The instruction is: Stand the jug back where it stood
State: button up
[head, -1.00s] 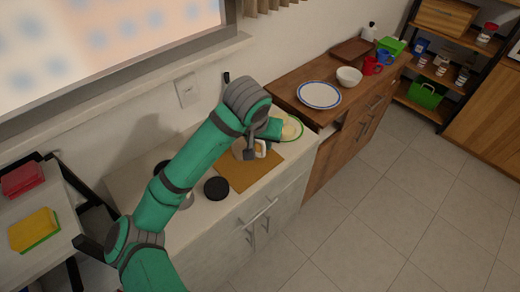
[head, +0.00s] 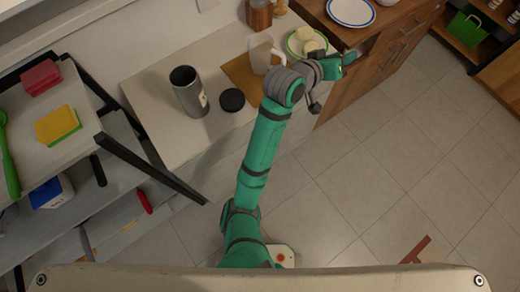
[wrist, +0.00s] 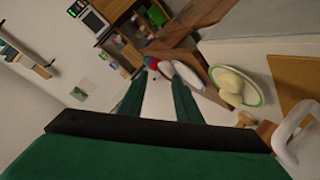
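The white jug (head: 260,56) stands upright on the brown mat (head: 240,74) on the light counter, its handle on the right side. Part of the handle (wrist: 296,130) shows at the lower right of the wrist view. My gripper (head: 350,60) is to the right of the jug, apart from it, near the counter's right end. In the wrist view my gripper (wrist: 157,92) has its two green fingers spread, with nothing between them.
A green-rimmed plate (head: 291,45) with pale round items lies between jug and gripper. The wooden cabinet (head: 388,40) is at right.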

jog(key=s+a+f+n+t+y, duration=0.35)
jog(key=s+a+f, duration=0.25)
jog(key=s+f, duration=0.3)
jog(key=s+a+f+n+t+y, duration=0.2)
jog(key=s+a+f+n+y, duration=0.2)
jog(key=s+a+f, duration=0.45)
jog(key=s+a+r+m+y, duration=0.1)
jog(key=s+a+m, duration=0.2)
jog(key=s, duration=0.7)
jog(key=s+a+r+m+y, duration=0.1)
jog(key=s+a+m, duration=0.2)
jog(key=s, duration=0.8)
jog(key=shift+s+a+r+y, duration=0.15)
jog(key=shift+s+a+y, duration=0.2)
jog(key=shift+a, duration=0.6)
